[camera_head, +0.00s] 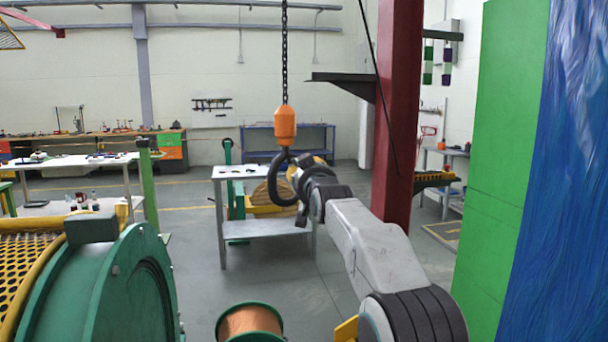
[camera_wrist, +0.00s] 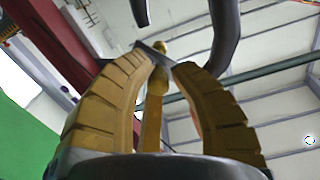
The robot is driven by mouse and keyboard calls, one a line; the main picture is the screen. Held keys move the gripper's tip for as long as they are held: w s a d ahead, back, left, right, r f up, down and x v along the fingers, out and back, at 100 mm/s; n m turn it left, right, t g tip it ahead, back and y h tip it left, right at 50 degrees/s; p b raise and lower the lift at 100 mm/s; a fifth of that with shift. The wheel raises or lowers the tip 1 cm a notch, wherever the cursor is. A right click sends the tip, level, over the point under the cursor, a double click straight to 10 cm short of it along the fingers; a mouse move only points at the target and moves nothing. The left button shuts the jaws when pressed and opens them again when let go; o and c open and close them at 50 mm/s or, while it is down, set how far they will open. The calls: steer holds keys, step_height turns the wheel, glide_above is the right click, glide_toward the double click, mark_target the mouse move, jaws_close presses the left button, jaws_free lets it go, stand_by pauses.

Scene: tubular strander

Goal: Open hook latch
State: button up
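A dark hook (camera_head: 275,180) hangs below an orange block (camera_head: 285,125) on a chain, left of the red column. My gripper (camera_head: 305,172) is at the hook's right side in the head view, with its fingers mostly hidden there. In the wrist view, my gripper's two yellow ribbed fingers (camera_wrist: 163,62) bow outward and come close together at the tips. A narrow gold part with a knob (camera_wrist: 157,82) and a small grey piece show between them; I cannot tell whether either is the latch. The dark hook (camera_wrist: 228,40) curves above and beyond the fingertips. Contact with the hook is unclear.
A red column (camera_head: 397,110) stands close right of my arm, with a green panel (camera_head: 500,150) further right. A green machine (camera_head: 110,285) and a copper spool (camera_head: 250,322) are at the lower left. A white table (camera_head: 262,172) stands behind the hook.

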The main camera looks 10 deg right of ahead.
steer(key=o, duration=0.4)
steer(key=shift+s+a, duration=0.1)
steer(key=shift+s, duration=5.9)
